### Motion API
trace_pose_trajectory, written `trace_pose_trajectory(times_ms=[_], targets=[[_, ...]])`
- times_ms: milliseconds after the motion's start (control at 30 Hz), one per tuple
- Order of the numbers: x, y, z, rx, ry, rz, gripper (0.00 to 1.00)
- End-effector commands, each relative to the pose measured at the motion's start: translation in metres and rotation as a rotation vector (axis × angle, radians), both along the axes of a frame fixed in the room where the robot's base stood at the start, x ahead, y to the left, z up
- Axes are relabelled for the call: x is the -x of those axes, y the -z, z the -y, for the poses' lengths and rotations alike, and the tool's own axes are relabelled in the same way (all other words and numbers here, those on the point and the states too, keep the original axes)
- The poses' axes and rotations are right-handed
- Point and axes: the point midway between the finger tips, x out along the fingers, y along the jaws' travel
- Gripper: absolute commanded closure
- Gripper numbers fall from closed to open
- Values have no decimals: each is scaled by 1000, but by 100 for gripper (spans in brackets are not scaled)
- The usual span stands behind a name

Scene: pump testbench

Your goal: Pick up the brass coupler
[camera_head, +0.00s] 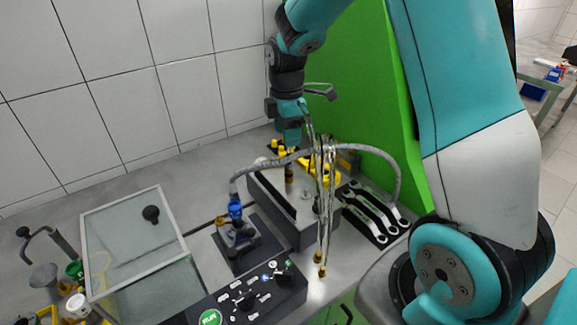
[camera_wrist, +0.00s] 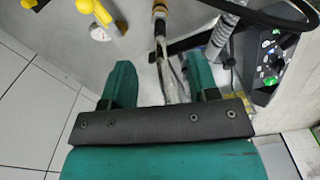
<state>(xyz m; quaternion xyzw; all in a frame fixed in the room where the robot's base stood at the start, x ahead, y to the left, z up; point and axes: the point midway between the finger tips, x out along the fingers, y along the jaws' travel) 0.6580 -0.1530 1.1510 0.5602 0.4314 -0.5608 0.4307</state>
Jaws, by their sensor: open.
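My gripper (camera_head: 289,138) points down over the bench beside the green panel in the head view. In the wrist view its two teal fingers stand apart, open, with nothing gripped between them (camera_wrist: 160,76). A brass-coloured fitting (camera_wrist: 160,28) shows ahead of the gap between the fingers, with a clear hose running from it toward the gripper. In the head view, brass ends (camera_head: 321,270) hang on clear hoses right of and below my gripper. I cannot tell which brass piece is the coupler, or whether the wrist view shows one of these ends.
A control panel (camera_head: 250,298) stands in front, and a glass-sided box (camera_head: 135,240) at left. Yellow-handled parts (camera_head: 322,170) stand behind.

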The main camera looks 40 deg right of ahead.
Motion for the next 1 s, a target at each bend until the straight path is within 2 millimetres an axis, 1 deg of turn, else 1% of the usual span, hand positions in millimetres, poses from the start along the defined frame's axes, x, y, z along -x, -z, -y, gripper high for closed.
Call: trace_pose_trajectory(times_ms=[133,200,300,567,833,1000], targets=[[1,31,0,-1,1,-7,46],[1,44,0,0,2,-4,46],[0,57,0,-1,2,-2,46],[2,75,2,0,3,-4,46],[2,111,3,-1,3,-3,46],[2,118,4,1,3,2,46]])
